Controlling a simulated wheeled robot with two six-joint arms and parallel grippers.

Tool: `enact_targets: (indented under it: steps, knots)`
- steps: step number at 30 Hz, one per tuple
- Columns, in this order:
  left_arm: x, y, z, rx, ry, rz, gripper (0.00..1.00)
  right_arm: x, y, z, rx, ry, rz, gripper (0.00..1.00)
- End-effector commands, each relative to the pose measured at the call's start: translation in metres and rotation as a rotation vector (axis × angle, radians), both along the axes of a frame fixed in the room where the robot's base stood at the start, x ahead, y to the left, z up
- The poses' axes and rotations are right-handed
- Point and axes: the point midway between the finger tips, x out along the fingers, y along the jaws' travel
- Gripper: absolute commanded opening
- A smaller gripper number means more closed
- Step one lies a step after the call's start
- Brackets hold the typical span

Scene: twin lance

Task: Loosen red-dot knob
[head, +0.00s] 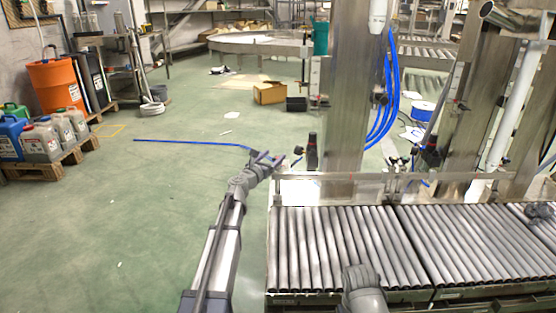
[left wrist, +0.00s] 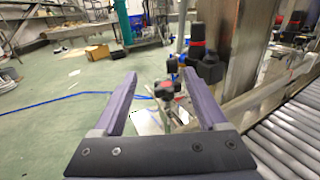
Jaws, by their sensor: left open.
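My left gripper (head: 268,159) is open at the left end of the conveyor frame, and its two purple-grey fingers (left wrist: 159,74) fill the lower part of the left wrist view. A small dark knob with a touch of red (left wrist: 163,90) shows between the fingers in that view, seemingly beyond them. No contact is visible. In the head view a small black knob (head: 298,150) sits just right of the gripper. Which knob carries the red dot is too small to tell for sure.
A black fitting with a red band (left wrist: 197,42) stands right of the fingers, close to a metal column (head: 345,90). The roller conveyor (head: 335,245) lies right of my left arm. Blue hoses (head: 388,95) hang by the column. Green floor on the left is mostly free.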

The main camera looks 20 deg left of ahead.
Motion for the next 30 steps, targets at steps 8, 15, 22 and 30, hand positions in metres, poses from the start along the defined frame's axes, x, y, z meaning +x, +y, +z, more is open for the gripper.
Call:
enact_targets:
  steps: [8,15,22,30]
  knots:
    - [-0.038,0.016,-0.019,-0.006,0.001,-0.235,0.75,0.0,0.0,-0.019,0.0,-0.001,-0.002,0.0]
    - [-0.05,0.017,-0.02,-0.008,0.001,-0.299,0.75,0.0,0.0,-0.021,0.0,-0.001,-0.002,0.0]
    - [-0.043,0.014,-0.02,-0.008,0.001,-0.299,0.75,0.0,0.0,-0.02,0.0,-0.001,-0.002,0.0]
    - [-0.012,-0.002,-0.02,-0.008,0.001,-0.299,0.75,0.0,0.0,-0.02,0.0,-0.001,-0.002,0.0]
